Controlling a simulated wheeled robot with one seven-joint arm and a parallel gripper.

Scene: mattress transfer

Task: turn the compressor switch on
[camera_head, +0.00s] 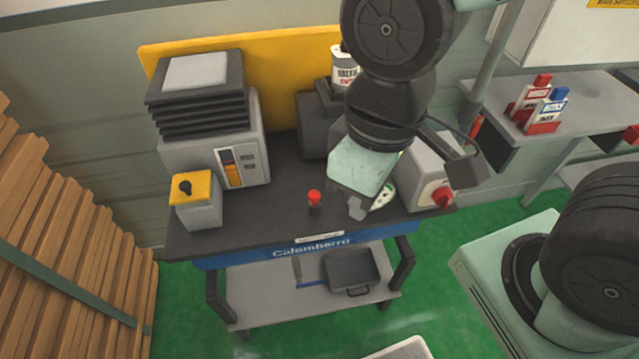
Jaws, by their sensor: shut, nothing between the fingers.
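A dark bench (240,224) labelled "Calamberra" bears several devices. A grey machine with black ribs (200,95) stands at its back left, with an orange and white switch panel (231,168) on its front. A small grey box (199,213) with a yellow top and a black knob is at the left front. A red button (314,197) stands on the bench's middle front. A grey box on the right has a red rotary knob (442,196). I cannot tell which control is the compressor switch. My gripper (357,210) is shut and empty above the bench, between the red button and the right box.
A yellow board (285,75) rises behind the bench. Stacked wooden slats (60,230) are at the left. A grey side table (590,95) with red, white and blue packs is at the right.

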